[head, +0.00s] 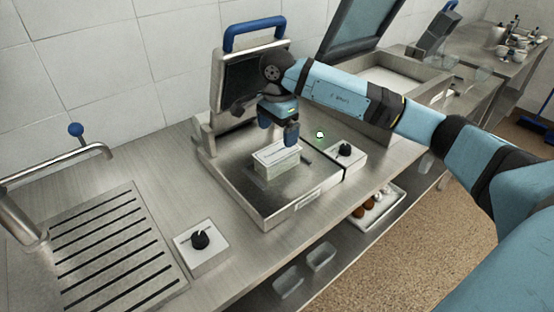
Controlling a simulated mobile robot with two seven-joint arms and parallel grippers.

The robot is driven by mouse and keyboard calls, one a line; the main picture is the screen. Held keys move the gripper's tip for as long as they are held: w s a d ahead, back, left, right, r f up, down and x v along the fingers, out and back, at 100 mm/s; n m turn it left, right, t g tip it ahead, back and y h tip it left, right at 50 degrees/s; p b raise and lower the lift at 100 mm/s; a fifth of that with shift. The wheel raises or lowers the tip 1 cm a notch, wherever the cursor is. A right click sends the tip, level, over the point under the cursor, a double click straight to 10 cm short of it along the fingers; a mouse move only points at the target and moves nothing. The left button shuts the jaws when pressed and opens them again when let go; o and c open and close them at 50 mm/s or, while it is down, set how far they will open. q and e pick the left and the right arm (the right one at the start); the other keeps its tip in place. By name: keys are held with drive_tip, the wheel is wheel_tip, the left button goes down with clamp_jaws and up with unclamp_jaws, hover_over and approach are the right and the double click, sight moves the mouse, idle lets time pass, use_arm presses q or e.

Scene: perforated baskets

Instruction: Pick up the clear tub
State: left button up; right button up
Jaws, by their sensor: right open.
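Two clear tubs stand side by side on the shelf under the counter, a nearer one (288,282) and a farther one (321,257). A pale rectangular container (274,163) sits on the steel plate of the open press-like machine; I cannot tell if it is clear or white. My right gripper (285,138) points down just above and in front of the machine's raised lid, over this container. It is open, with nothing seen between its fingers, and its far finger is partly hidden. My left gripper is out of view.
The machine's raised lid with a blue handle (254,32) stands behind my gripper. Black-knobbed control boxes (203,250) flank the machine. A tap and slotted drain (110,245) are at left. A tray (378,212) holds several brown and white items.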

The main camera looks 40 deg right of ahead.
sight(277, 151)
wheel_tip(277, 151, down, 9)
drive_tip(key=shift+r+p, duration=0.15)
drive_tip(key=shift+p, duration=0.15)
drive_tip(key=shift+r, duration=0.1)
drive_tip(key=c, duration=1.2)
